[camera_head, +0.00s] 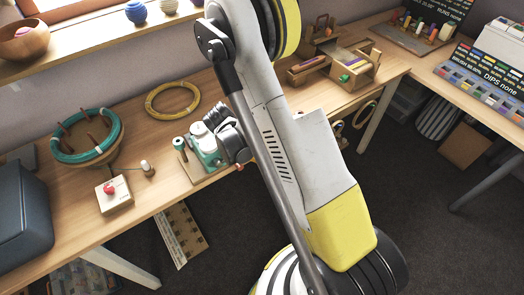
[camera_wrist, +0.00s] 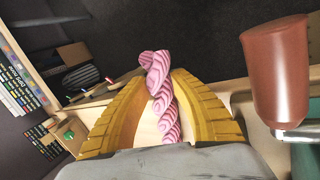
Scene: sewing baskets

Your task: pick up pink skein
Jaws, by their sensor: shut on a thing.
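The pink skein (camera_wrist: 160,88) is a twisted, rope-like bundle with light and dark pink strands. In the wrist view it stands between the two ribbed yellow fingers of my gripper (camera_wrist: 163,78). The fingers are shut on it, and its looped top sticks out past the fingertips. I cannot tell whether its lower end touches a surface. In the head view my arm hides the skein and the fingers.
A brown cylinder (camera_wrist: 275,72) stands close to the right of my gripper in the wrist view. On the wooden bench are a teal device (camera_head: 187,155), a teal hoop (camera_head: 64,156), a yellow ring (camera_head: 172,88) and a box with a red knob (camera_head: 113,198).

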